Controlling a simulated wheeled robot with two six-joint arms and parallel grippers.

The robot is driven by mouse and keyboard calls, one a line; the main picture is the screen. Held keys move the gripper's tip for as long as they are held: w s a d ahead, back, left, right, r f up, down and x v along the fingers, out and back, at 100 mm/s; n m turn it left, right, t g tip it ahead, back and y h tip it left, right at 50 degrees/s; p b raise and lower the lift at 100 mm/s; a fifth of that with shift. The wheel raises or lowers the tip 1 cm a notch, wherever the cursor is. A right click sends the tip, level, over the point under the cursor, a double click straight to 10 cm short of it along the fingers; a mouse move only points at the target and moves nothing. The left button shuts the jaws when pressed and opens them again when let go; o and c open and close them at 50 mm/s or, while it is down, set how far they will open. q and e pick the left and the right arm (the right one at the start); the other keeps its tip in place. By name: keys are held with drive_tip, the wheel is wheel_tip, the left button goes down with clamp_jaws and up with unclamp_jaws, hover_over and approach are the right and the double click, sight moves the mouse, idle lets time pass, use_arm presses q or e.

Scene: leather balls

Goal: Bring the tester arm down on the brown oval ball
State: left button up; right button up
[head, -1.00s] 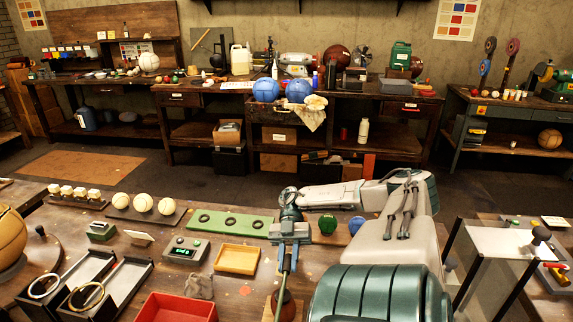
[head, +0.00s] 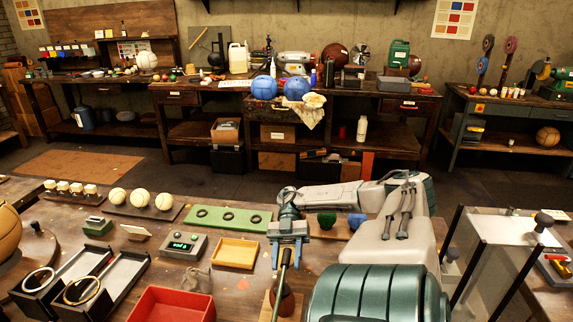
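The brown oval ball (head: 286,302) is at the bottom of the head view, below my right gripper and partly hidden by a slim rod. The slim greenish rod (head: 280,287), which looks like the tester arm, slants down from between my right fingers past the ball's left side. Its lower end is cut off by the picture's edge, so I cannot tell whether it touches the ball. My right gripper (head: 287,257) points down, its fingers apart on either side of the rod. My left gripper is out of view.
A yellow tray (head: 235,241), a display box (head: 183,246) and a red bin (head: 150,313) stand left of the rod. Green and blue balls (head: 327,220) (head: 356,221) sit close behind my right arm.

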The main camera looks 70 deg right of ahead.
sight(281, 288)
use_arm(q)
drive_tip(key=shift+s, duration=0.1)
use_arm(e)
drive_tip(key=shift+r, duration=0.1)
drive_tip(key=shift+r, duration=0.45)
drive_tip(key=r+p, duration=0.1)
drive_tip(key=r, duration=0.1)
drive_tip(key=r+p, duration=0.1)
drive_tip(key=shift+s+a+p, duration=0.3)
drive_tip(key=shift+a+p, duration=0.05)
drive_tip(key=shift+a, duration=0.05)
drive_tip(key=s+a+p, duration=0.1)
drive_tip(key=a, duration=0.1)
drive_tip(key=s+a+p, duration=0.1)
drive_tip(key=a+p, duration=0.1)
drive_tip(key=s+a+r+p, duration=0.1)
drive_tip(key=a, duration=0.1)
drive_tip(key=shift+s+a, duration=0.1)
drive_tip(key=shift+s, duration=0.1)
use_arm(q)
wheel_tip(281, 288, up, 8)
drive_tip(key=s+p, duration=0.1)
drive_tip(key=p, duration=0.1)
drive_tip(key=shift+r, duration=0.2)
use_arm(e)
drive_tip(key=s+a, duration=0.3)
drive_tip(key=a, duration=0.4)
drive_tip(key=shift+s, duration=0.3)
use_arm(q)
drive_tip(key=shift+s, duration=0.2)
